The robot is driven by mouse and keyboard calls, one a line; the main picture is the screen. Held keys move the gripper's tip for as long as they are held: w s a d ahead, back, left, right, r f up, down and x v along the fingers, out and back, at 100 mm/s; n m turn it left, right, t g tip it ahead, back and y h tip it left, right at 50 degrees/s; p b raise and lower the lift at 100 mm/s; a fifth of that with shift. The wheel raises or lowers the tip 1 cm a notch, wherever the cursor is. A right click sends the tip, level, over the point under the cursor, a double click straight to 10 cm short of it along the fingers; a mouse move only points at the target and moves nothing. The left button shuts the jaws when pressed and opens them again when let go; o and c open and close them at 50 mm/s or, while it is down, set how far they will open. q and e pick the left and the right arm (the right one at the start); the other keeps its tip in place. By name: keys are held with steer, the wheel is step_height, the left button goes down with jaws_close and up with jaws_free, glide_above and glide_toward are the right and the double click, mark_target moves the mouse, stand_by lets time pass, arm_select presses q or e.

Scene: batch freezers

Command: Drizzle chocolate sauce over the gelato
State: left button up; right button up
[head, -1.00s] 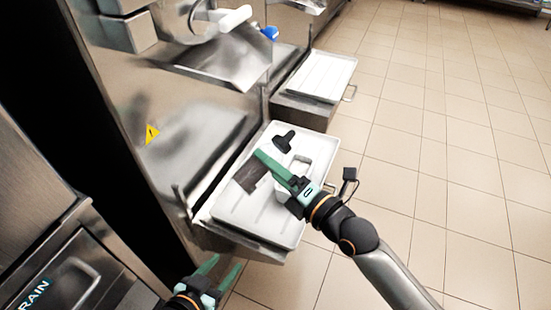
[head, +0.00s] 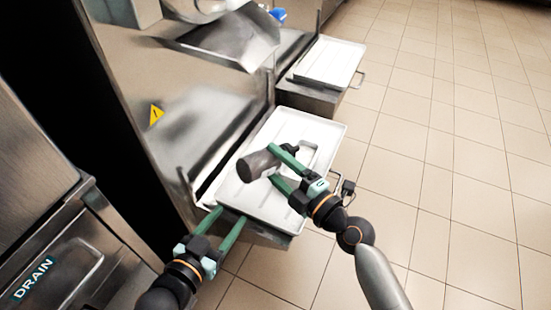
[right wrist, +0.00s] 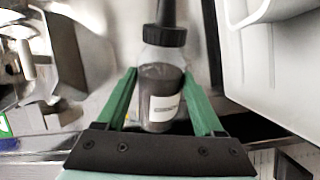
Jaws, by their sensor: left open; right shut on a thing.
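The sauce bottle (head: 258,166) has a dark brown filled lower part and a black cap. In the right wrist view the bottle (right wrist: 160,90) shows a black nozzle, a clear upper body, dark sauce and a white label. My right gripper (head: 272,164) is shut on it, with a green finger on each side. In the head view the bottle is tilted over the white tray (head: 243,203), its brown base toward the left. My left gripper (head: 231,213) is open and empty at the tray's near left edge. I see no gelato in these views.
A steel freezer front with a yellow warning sign (head: 156,114) stands left of the tray. A steel chute (head: 228,40) juts out above. A second white tray (head: 328,62) lies further back. A unit marked DRAIN (head: 35,279) is at lower left. The tiled floor at right is clear.

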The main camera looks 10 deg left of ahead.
steer(key=shift+w+d+r+m+p, duration=0.2)
steer(key=shift+r+m+p, duration=0.1)
steer(key=shift+r+m, duration=0.35)
steer(key=shift+w+r+m, duration=0.1)
steer(key=shift+r+m, duration=0.05)
steer(key=shift+m, duration=0.3)
steer(key=shift+w+d+r+m+p, duration=0.25)
steer(key=shift+r+m+p, duration=0.35)
steer(key=shift+m, duration=0.2)
steer(key=shift+w+d+r+m+p, duration=0.1)
steer(key=shift+r+m+p, duration=0.1)
steer(key=shift+m+p, duration=0.15)
steer(key=shift+m, duration=0.25)
arm_select(q)
steer(key=s+f+n+g+y, duration=0.1)
steer(key=s+f+g, duration=0.4)
steer(key=f, duration=0.5)
steer(key=shift+s+d+f+g, duration=0.25)
steer(key=shift+s+d+g, duration=0.1)
steer(key=shift+s, duration=0.75)
steer(key=shift+w+r, duration=0.1)
steer(key=shift+w, duration=0.1)
steer(key=shift+f, duration=0.2)
arm_select(e)
steer(key=shift+d, duration=0.15)
arm_select(q)
steer(key=shift+a, duration=0.1)
arm_select(e)
steer(key=shift+r, duration=0.1)
